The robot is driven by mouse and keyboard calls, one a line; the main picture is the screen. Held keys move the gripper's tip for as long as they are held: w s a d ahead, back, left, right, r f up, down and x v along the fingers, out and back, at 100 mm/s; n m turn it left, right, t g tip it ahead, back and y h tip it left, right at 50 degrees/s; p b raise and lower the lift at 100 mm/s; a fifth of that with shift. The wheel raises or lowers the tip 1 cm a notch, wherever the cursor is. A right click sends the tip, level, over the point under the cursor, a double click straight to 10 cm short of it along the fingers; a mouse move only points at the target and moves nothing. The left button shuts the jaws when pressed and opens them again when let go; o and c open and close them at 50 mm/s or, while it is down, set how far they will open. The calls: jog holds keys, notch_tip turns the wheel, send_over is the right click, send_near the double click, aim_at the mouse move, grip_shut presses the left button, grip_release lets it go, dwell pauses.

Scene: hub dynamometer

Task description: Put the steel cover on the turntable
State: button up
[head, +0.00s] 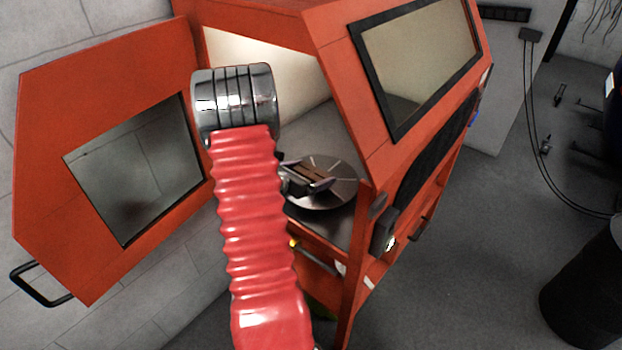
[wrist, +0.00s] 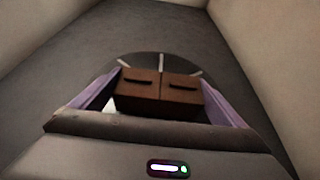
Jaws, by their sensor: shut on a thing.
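The turntable (head: 338,190) is a round grey disc with pale radial lines inside the red cabinet; its far part (wrist: 148,60) shows in the wrist view. My gripper (head: 309,178) is over the disc, its brown pads (wrist: 161,92) close together between purple fingers. It is shut on the steel cover, which the pads and fingers almost wholly hide; only a small pale patch shows by the left finger in the wrist view. I cannot tell whether the cover touches the disc.
The red cabinet (head: 345,45) has its windowed door (head: 50,150) swung open at left. Its walls enclose my gripper on the sides and back. A dark drum (head: 585,290) stands at right; the grey floor between is clear.

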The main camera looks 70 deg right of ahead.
jog(key=shift+f, duration=0.6)
jog(key=o, duration=1)
jog(key=shift+o, duration=0.2)
jog(key=v, duration=1.2)
